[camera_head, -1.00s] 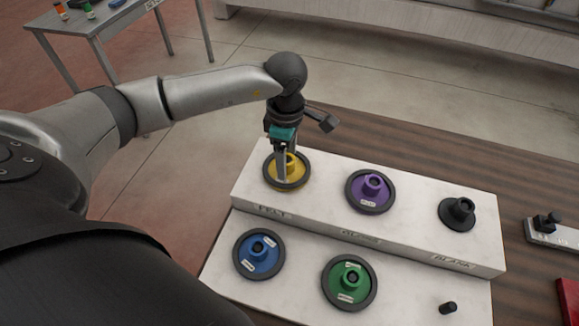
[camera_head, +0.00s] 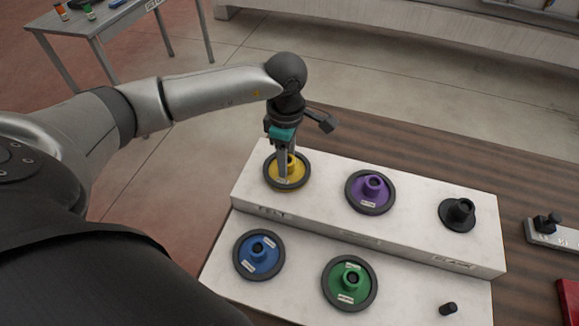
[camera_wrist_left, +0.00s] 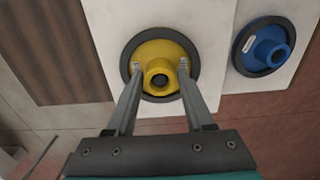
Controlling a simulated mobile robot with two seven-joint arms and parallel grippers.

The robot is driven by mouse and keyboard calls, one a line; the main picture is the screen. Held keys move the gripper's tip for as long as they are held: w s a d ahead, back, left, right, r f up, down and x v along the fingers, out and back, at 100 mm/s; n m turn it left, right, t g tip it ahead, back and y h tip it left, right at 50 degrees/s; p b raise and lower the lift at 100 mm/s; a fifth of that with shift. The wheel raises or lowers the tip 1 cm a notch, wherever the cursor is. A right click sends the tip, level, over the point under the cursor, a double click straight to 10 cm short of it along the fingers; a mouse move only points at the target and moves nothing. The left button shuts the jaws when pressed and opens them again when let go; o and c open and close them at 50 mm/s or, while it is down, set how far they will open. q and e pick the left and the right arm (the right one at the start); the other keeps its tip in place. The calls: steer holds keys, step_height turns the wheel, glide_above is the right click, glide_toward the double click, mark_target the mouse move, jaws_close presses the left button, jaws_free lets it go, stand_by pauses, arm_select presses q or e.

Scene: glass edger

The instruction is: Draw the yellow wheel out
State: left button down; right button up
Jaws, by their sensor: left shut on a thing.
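The yellow wheel (camera_head: 299,171) has a dark rim and a raised yellow hub. It sits at the left end of the upper step of a white stepped rack (camera_head: 330,222). My left gripper (camera_head: 284,176) reaches down onto it from above and is shut on its hub. In the left wrist view the two fingers (camera_wrist_left: 160,75) stand on either side of the hub of the yellow wheel (camera_wrist_left: 160,48). The wheel looks flat on the rack; I cannot tell any gap under it. My right gripper is not in view.
A purple wheel (camera_head: 356,194) and a black hub piece (camera_head: 457,214) share the upper step. A blue wheel (camera_head: 245,262) and a green wheel (camera_head: 337,291) lie on the lower step, with a small black peg (camera_head: 448,308). A grey fixture (camera_head: 550,236) is at right.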

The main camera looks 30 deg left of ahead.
arm_select(q)
steer(key=shift+r+p, duration=0.35)
steer(key=shift+r, duration=0.35)
stand_by(0.6)
steer(key=shift+r+p, duration=1.9)
steer(key=shift+r, duration=0.95)
step_height(320, 180, up, 4)
steer(key=shift+p, duration=1.15)
